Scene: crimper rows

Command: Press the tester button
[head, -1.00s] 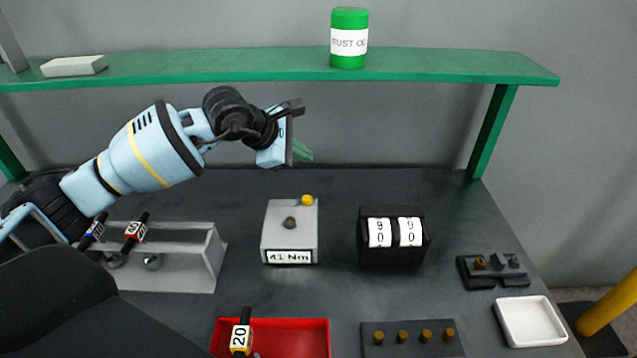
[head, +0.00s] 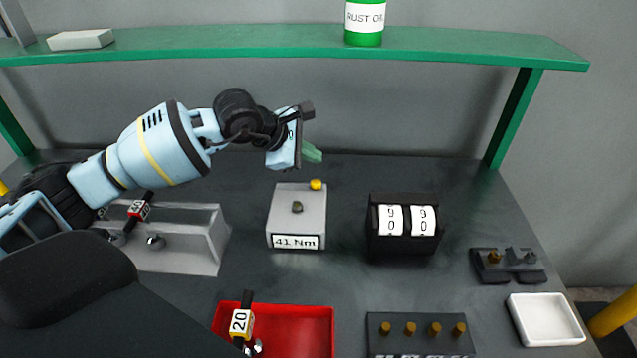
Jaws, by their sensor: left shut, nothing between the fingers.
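The tester is a light grey box (head: 284,222) in the middle of the bench, with a label reading 41 Nm on its front. A yellow button (head: 315,184) sits at its back right top edge, and a dark round knob (head: 297,207) stands on its top. My left gripper (head: 312,153) is above and behind the tester, near the yellow button in the picture but apart from it. Its greenish fingers are shut with nothing between them. My right gripper is not in view.
A black counter (head: 402,245) stands right of the tester. A grey rack (head: 185,255) with a red-labelled tool is at left, and a red tray (head: 300,335) with a yellow-labelled tool in front. A green shelf (head: 250,43) spans the back. A white tray (head: 515,322) lies right.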

